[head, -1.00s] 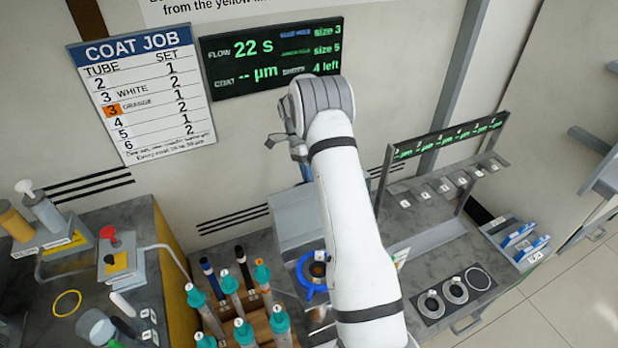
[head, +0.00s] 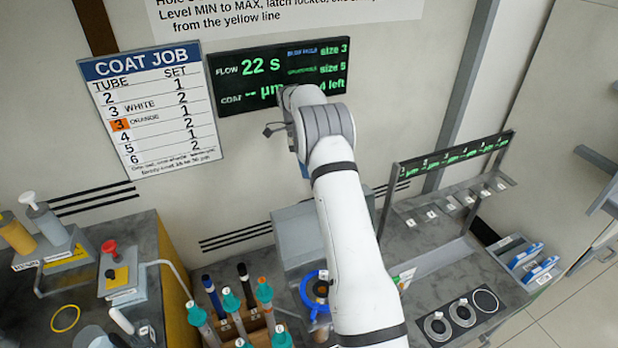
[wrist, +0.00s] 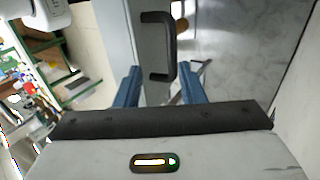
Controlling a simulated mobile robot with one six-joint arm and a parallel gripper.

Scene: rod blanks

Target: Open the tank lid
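The tank appears to be the grey box (head: 296,238) against the wall, partly behind my arm in the head view. In the wrist view a grey panel (wrist: 118,28), probably its lid, carries a black U-shaped handle (wrist: 172,45). My gripper (wrist: 160,78) shows as two blue fingers set well apart, with nothing held between them. The near end of the handle lies between the fingertips in the picture; I cannot tell whether they touch it or how far away it is.
A rack of teal-capped tubes (head: 240,312) and a blue ring (head: 312,290) stand in front of the grey box. A metal stand with a display (head: 455,155) is to the right. The wall (head: 250,165) is close behind.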

